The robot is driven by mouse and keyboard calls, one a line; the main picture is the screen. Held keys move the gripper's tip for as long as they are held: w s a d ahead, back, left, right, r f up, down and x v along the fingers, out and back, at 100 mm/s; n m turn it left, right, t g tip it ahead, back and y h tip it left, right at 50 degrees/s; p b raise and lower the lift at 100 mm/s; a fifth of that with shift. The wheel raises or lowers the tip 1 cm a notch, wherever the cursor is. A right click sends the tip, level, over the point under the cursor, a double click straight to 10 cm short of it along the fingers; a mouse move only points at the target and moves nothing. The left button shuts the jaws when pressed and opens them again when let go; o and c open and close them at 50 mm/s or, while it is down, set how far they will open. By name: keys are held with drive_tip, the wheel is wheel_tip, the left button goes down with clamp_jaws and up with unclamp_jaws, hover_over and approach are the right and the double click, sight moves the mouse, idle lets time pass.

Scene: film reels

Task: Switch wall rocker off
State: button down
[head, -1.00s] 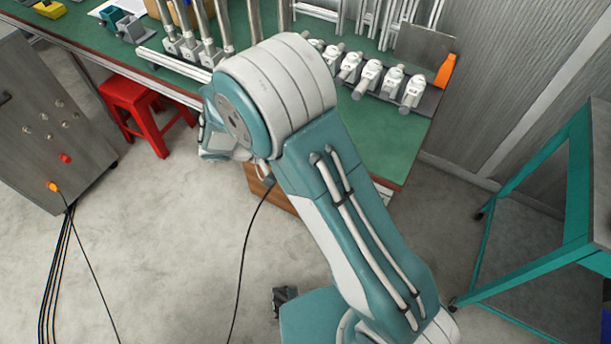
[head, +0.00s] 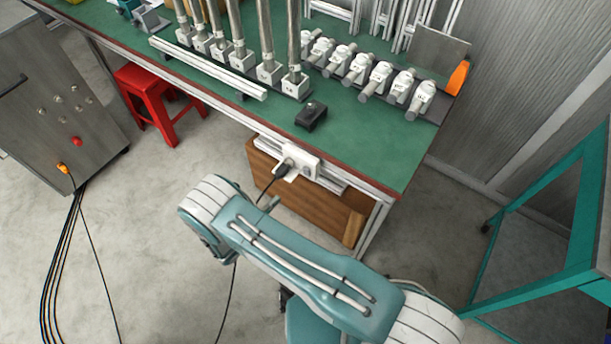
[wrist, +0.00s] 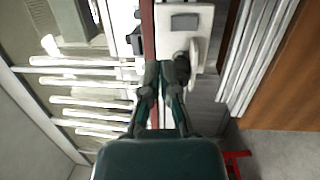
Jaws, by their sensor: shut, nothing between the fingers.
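A white switch and socket plate (head: 289,160) is mounted just below the front edge of the green bench. A dark plug with a black cable sits in it. In the wrist view the plate (wrist: 204,14) is at the top, with a grey rocker (wrist: 185,21) on it and the dark plug (wrist: 181,67) below. I cannot tell which way the rocker is tilted. My gripper (wrist: 164,66) is shut and empty. In the picture its fingertips lie below the rocker and beside the plug; contact is unclear. In the head view my arm hides most of the gripper.
The green bench (head: 370,145) carries upright posts, a row of white fittings (head: 380,78) and a small black box (head: 311,116). A wooden cabinet (head: 300,205) is beneath. A red stool (head: 150,95) and grey cabinet (head: 50,105) stand left.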

sight(305, 172)
drive_tip(key=f+t, duration=0.1)
drive_tip(key=s+f+n+t+y, duration=0.1)
drive_tip(key=f, duration=0.2)
drive_tip(key=shift+s+a+f+n+t+y, duration=0.1)
drive_tip(key=shift+s+a+n+t+y, duration=0.1)
drive_tip(key=shift+s+n+t+y, duration=0.15)
drive_tip(key=x, duration=1.4)
